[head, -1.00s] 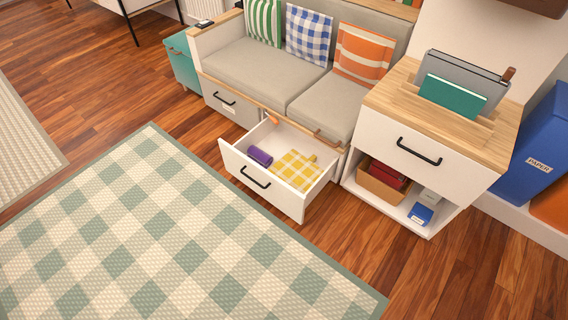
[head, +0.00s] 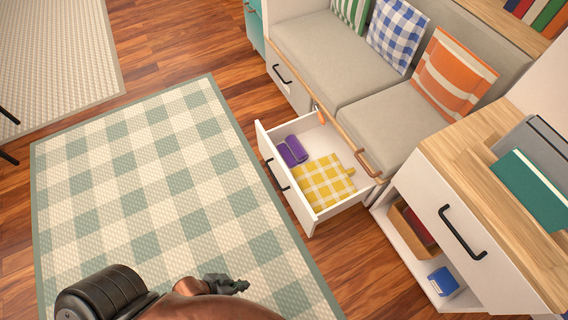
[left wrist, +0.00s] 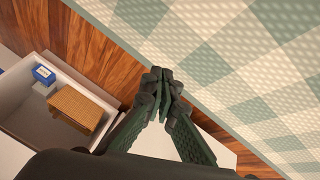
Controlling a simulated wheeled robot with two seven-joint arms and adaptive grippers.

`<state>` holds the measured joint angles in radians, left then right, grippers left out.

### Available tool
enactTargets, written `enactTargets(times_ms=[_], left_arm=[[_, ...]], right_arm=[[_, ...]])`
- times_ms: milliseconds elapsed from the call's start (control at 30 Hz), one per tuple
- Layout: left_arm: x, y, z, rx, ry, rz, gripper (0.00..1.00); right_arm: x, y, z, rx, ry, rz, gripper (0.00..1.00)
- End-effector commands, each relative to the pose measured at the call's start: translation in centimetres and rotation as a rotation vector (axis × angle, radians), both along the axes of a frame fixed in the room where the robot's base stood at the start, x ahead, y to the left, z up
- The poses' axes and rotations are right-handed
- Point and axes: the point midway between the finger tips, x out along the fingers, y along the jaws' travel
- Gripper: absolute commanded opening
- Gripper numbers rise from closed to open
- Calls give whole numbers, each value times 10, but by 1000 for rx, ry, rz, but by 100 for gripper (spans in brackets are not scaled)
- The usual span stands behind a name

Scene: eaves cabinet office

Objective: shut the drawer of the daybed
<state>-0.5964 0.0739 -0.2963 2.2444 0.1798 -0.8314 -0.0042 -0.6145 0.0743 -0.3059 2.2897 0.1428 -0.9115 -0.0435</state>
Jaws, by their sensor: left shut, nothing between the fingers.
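The daybed (head: 330,66) has grey cushions and stands at the upper right in the head view. Its white drawer (head: 304,206) with a black bar handle (head: 277,176) is pulled well out. In it lie a purple rolled item (head: 292,151) and a yellow checked cloth (head: 325,181). My left gripper (head: 240,285) is over the checked rug at the bottom of the head view, apart from the drawer. Its fingers are together and empty, as the left wrist view (left wrist: 163,88) also shows. My right gripper is not in view.
A white cabinet (head: 415,208) with a wooden top stands right of the drawer, with a blue box (head: 443,282) on its open shelf. The green checked rug (head: 150,180) lies flat before the drawer. A second, closed daybed drawer (head: 287,86) is farther back.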

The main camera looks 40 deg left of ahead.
Motion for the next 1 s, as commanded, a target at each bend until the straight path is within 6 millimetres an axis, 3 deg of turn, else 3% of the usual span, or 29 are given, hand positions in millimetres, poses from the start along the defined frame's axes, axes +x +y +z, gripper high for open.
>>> enactTargets(times_ms=[133, 233, 400, 500, 700, 1000], left_arm=[[73, -6, -10, -161, -162, 197, 0], [137, 3, -10, -335, -306, 410, 0], [228, 53, 4, -651, -556, 798, 0], [260, 92, 14, -810, -691, 996, 0], [282, 152, 26, -1011, -892, 1246, 0], [298, 176, 27, -1066, -958, 1316, 0]], right_arm=[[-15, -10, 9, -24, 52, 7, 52], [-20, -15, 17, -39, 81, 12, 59], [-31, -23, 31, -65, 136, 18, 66], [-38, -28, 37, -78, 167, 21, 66], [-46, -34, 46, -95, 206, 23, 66], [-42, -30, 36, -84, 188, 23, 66]])
